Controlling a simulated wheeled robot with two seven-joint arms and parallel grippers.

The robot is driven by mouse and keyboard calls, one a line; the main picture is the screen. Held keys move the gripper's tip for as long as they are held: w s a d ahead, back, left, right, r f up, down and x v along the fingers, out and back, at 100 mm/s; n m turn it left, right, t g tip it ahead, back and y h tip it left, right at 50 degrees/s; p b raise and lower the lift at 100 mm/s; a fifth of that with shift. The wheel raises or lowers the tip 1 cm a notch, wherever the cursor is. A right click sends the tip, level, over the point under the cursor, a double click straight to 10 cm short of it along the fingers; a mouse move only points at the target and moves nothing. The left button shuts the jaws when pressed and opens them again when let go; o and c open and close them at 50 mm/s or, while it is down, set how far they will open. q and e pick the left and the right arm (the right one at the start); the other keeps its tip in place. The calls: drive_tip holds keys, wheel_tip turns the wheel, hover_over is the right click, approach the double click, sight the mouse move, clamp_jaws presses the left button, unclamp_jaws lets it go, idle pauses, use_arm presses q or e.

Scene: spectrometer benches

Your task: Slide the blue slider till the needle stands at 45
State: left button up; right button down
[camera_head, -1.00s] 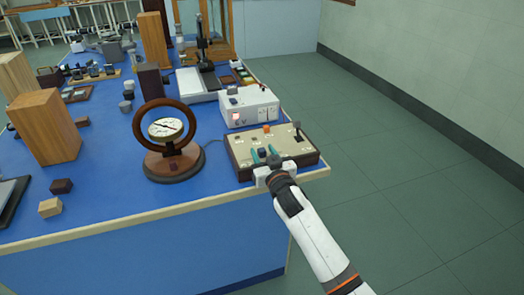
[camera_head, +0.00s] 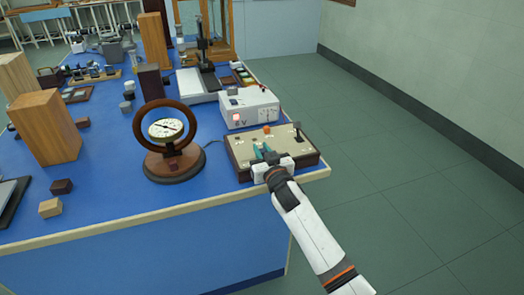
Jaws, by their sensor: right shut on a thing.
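A beige control box (camera_head: 240,152) with dark sides sits at the near right corner of the blue bench. My right gripper (camera_head: 263,150) reaches over its front edge, with its teal fingers shut on the blue slider. The fingers mostly hide the slider. A round white dial (camera_head: 165,129) stands inside a brown ring on a dark round base, left of the box. Its dark needle shows, but the scale is too small to read. My left gripper is not in view.
An orange knob (camera_head: 267,129) and a black lever (camera_head: 298,134) stand on the box. A white power unit (camera_head: 249,108) is behind it. Wooden blocks (camera_head: 45,128) stand at the left. The floor right of the bench is clear.

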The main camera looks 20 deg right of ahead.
drive_tip(key=shift+d+r, duration=0.1)
drive_tip(key=shift+d, duration=0.35)
drive_tip(key=c, duration=1.3)
unclamp_jaws()
drive_tip(key=s, duration=1.2)
drive_tip(key=shift+d, duration=0.2)
drive_tip(key=shift+f, duration=0.2)
